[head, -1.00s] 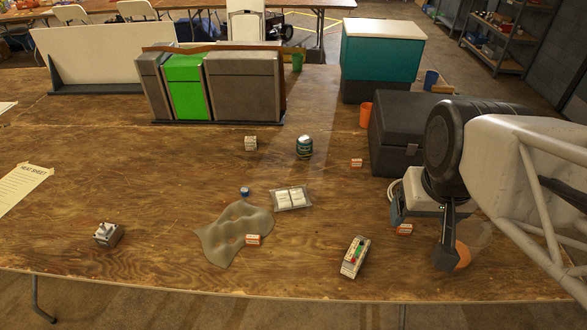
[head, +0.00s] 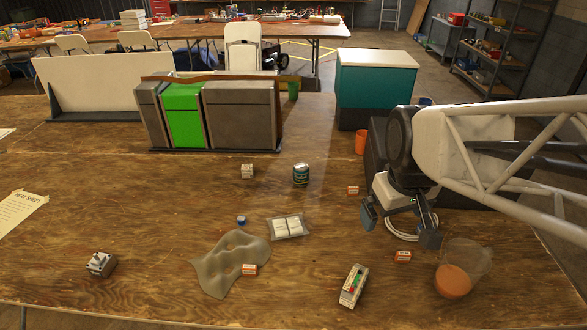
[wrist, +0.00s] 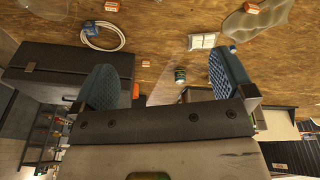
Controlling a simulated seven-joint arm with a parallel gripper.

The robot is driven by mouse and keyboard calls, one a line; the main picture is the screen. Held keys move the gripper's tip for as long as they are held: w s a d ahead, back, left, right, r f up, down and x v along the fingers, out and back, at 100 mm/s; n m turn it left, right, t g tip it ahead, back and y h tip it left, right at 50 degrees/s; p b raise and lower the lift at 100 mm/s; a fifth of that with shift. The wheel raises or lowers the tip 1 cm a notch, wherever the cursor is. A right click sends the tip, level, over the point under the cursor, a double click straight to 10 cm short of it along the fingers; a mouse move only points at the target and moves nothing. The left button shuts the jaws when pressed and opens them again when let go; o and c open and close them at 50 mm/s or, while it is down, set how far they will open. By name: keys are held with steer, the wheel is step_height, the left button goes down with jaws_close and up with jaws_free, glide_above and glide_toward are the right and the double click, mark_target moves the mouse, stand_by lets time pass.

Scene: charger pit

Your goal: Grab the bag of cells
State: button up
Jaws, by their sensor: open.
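The bag of cells (head: 289,227) is a flat clear pouch holding two white blocks, lying on the wooden table right of a crumpled grey sheet. It also shows in the wrist view (wrist: 203,41), near the top, between the two fingers but farther off. My gripper (head: 400,226) is open and empty, to the right of the bag and apart from it. Its two blue-padded fingers stand wide apart in the wrist view (wrist: 163,70).
The grey sheet (head: 218,272) has a small orange-and-white box (head: 249,269) on it. A multicoloured block (head: 353,286), a dark green can (head: 300,174) and a coiled white cable (head: 405,231) surround the bag.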

steer(key=w+a+f+n, duration=0.4)
steer(key=w, duration=0.5)
steer(key=n+g, duration=0.2)
steer(key=n, duration=1.1)
glide_above(287, 223)
steer(key=f, duration=1.5)
steer(key=d+f, duration=0.1)
steer(key=f, duration=0.7)
steer(key=shift+s+f, duration=0.2)
steer(key=shift+w+a+f+n, duration=0.2)
steer(key=shift+a+f+n, duration=0.2)
steer(key=shift+f, duration=0.1)
steer(key=shift+f, duration=0.15)
steer(key=shift+f, duration=1.15)
steer(key=shift+f, duration=0.1)
steer(key=shift+f, duration=2.5)
